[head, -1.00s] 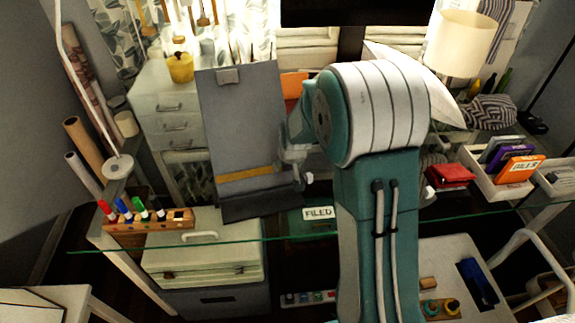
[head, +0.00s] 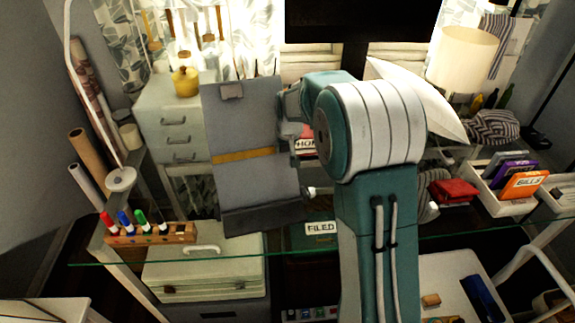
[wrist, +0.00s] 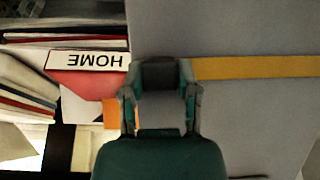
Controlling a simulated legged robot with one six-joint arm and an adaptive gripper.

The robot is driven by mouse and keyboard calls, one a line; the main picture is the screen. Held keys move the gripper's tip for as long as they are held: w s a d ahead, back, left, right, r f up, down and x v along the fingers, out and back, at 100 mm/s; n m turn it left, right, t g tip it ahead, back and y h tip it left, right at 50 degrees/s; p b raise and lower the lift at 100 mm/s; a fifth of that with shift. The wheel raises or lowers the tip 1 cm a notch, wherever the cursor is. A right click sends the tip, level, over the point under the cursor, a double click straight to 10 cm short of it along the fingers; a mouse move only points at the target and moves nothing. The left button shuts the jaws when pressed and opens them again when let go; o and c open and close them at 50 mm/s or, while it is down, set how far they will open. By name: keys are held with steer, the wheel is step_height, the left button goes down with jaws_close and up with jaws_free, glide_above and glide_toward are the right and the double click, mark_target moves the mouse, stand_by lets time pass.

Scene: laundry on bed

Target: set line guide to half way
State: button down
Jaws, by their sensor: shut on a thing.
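A grey copy board (head: 236,120) stands tilted behind the glass edge, with a clip (head: 231,90) at its top and a dark ledge (head: 262,217) at its bottom. In the head view my arm partly hides the gripper and that end.
A marker rack (head: 150,233) stands left of the board's foot. A "FILED" box (head: 320,228) is below right. Files with a "HOME" label (wrist: 87,61) are close beside my gripper. A white lamp (head: 463,55) and a tray (head: 500,200) stand right.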

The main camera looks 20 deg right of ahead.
steer(key=shift+w+r, duration=0.45)
steer(key=shift+r, duration=0.15)
steer(key=shift+c, duration=1.6)
jaws_free()
steer(key=v, duration=1.1)
steer(key=shift+s+r, duration=0.2)
steer(key=shift+r, duration=0.15)
steer(key=shift+s, duration=0.1)
